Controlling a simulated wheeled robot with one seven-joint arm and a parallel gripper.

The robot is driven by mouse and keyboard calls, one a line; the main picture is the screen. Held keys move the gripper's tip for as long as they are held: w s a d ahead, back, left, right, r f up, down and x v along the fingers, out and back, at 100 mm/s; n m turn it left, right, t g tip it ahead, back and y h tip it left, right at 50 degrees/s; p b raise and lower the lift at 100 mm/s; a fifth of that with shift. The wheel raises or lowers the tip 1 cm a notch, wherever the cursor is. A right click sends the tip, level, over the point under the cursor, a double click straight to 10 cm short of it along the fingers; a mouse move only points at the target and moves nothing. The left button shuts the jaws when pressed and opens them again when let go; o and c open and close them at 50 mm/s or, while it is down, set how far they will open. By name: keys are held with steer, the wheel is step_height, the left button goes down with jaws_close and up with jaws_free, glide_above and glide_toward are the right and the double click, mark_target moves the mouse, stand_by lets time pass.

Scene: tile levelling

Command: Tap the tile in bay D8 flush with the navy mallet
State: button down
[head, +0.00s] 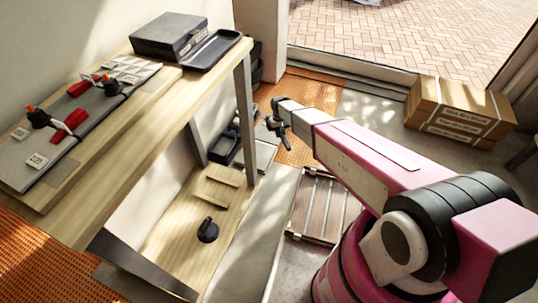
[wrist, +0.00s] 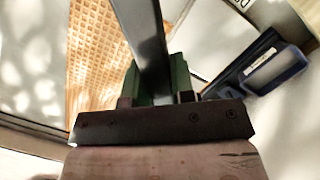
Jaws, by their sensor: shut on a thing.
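My gripper (head: 279,120) is out over the floor to the right of the workbench, well apart from the bench top. In the wrist view its green-padded fingers (wrist: 158,85) are shut on a long dark bar (wrist: 143,30). The bar looks like a handle, but its far end is out of that view and I cannot tell whether it is the navy mallet. The grey tile board (head: 95,112) lies on the bench at the left, with pale tiles, red pieces and dark orange-topped pieces. Its labels are too small to read, so I cannot pick out bay D8.
A dark case (head: 168,36) and a shallow dark tray (head: 212,50) sit at the bench's back. A black round tool (head: 208,231) is on the low shelf. A bench leg (head: 244,115) stands left of my gripper. A cardboard box (head: 458,110) is at the right.

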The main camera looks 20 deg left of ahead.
steer(key=shift+n, duration=0.5)
steer(key=shift+s+a+f, duration=0.7)
steer(key=shift+s+f, duration=0.3)
steer(key=shift+f, duration=2.45)
steer(key=shift+s+a+f, duration=0.7)
steer(key=shift+s+f, duration=0.25)
steer(key=shift+f, duration=2.5)
steer(key=shift+s+a+f, duration=0.7)
steer(key=shift+s+f, duration=0.3)
steer(key=shift+f, duration=2.45)
step_height(320, 180, up, 4)
steer(key=shift+r, duration=0.25)
